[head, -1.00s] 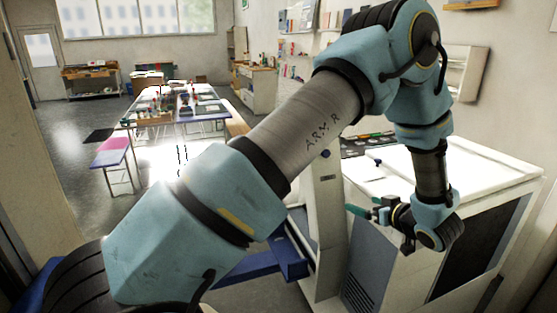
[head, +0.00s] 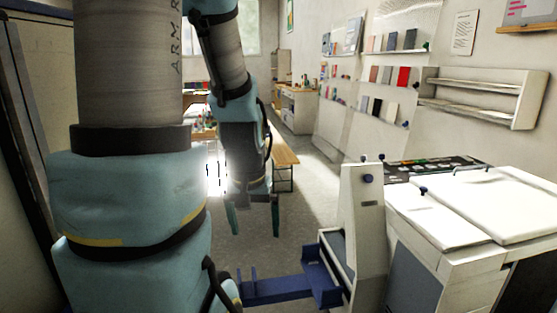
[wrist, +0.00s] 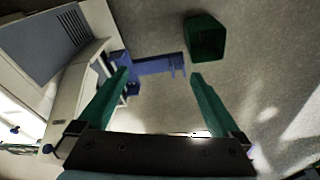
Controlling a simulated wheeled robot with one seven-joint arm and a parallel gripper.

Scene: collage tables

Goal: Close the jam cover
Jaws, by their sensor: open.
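A white office machine (head: 470,245) with a dark control panel stands at the right in the head view. At its left side stands an upright white panel with a blue knob (head: 362,200). This panel looks like the jam cover, swung out, but I cannot tell for sure. A blue bracket-like part (head: 285,290) reaches left from its foot, and the blue part also shows in the wrist view (wrist: 155,64). My gripper (head: 254,222) points down, open and empty, left of the panel and apart from it. Its green fingers also show in the wrist view (wrist: 159,78).
A dark green bin (wrist: 206,38) stands on the floor in the wrist view. A wooden bench (head: 285,155) is behind my gripper. A wall rack (head: 480,98) hangs above the machine. Bare floor (head: 315,200) lies between bench and panel.

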